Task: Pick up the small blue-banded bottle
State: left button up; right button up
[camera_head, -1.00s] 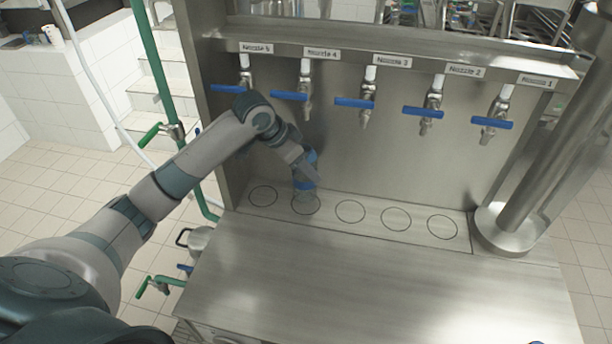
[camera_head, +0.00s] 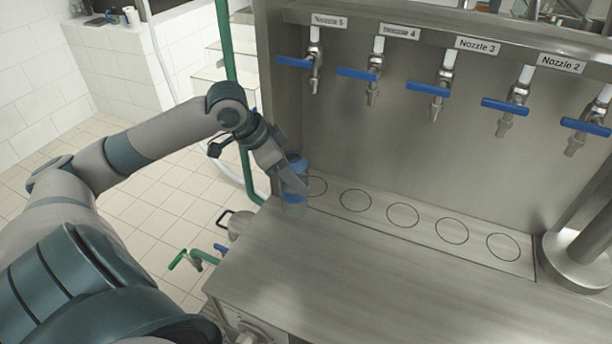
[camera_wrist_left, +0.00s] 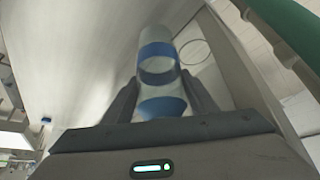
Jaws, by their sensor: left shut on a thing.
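The blue-banded bottle (camera_head: 293,199) is clear with blue bands and stands about upright at the left end of the steel counter, by the leftmost marked circle. My left gripper (camera_head: 290,180) is shut on it from the left side. In the left wrist view the bottle (camera_wrist_left: 158,65) sits between the two dark fingers of my left gripper (camera_wrist_left: 160,100). Whether its base touches the counter is unclear. My right gripper is not in view.
A row of nozzles with blue handles, such as the one under the Nozzle 4 label (camera_head: 375,72), hangs above the marked circles (camera_head: 402,214). The steel counter (camera_head: 400,285) is clear in front. A steel column (camera_head: 580,250) stands at the right. A green pipe (camera_head: 232,100) runs behind my left arm.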

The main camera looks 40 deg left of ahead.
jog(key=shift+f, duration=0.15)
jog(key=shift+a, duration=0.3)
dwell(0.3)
